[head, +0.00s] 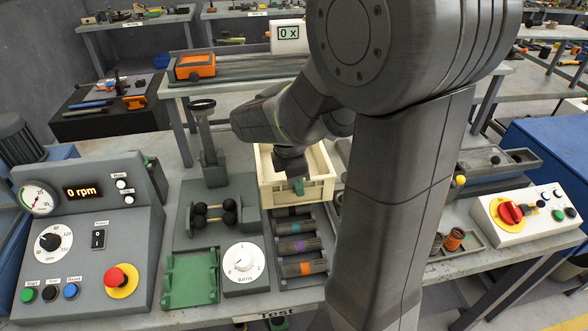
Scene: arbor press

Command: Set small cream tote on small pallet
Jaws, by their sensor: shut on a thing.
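The small cream tote (270,192) is an open box in the middle of the head view, behind the rack of tubes. My gripper (298,186) points down at the tote and is shut on its near wall; its green fingertip shows against that wall. My wrist hides part of the tote's inside. I cannot tell whether the tote rests on the bench or is slightly raised. A green slatted frame, which looks like the small pallet (192,290), lies empty at the front of the bench, left of and nearer than the tote.
A white dial box (243,268) stands right of the pallet. Tubes with coloured bands (300,245) lie in front of the tote. A grey press column (211,160) and black knobs (214,216) stand behind the pallet. A control console (85,250) is at left. My arm hides the bench's middle right.

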